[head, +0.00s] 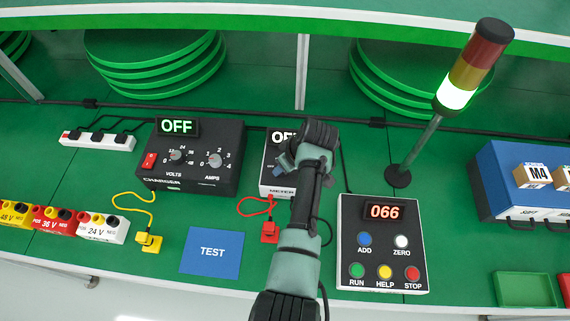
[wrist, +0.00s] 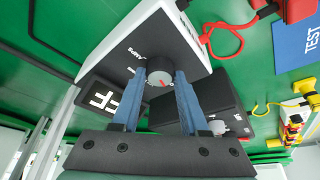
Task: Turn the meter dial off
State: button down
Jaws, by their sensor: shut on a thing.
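The meter (head: 268,178) is a small box with a white front and dark top, in the middle of the table. Its display (head: 280,136) shows "OF", the rest hidden behind my arm; in the wrist view the display (wrist: 104,97) shows "FF". The meter dial (wrist: 160,71) is a round dark knob with a red mark, and my gripper (wrist: 161,84) is shut on it, one blue finger on each side.
The charger (head: 190,180), reading OFF, stands left of the meter. A red lead (head: 269,230) lies in front, beside the blue TEST mat (head: 211,252). A button panel (head: 382,270) reading 066 and a signal tower (head: 470,70) with its bottom section lit stand to the right.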

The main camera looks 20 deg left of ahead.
jog(key=shift+c, duration=2.2)
grip_release()
jog(key=v, duration=1.3)
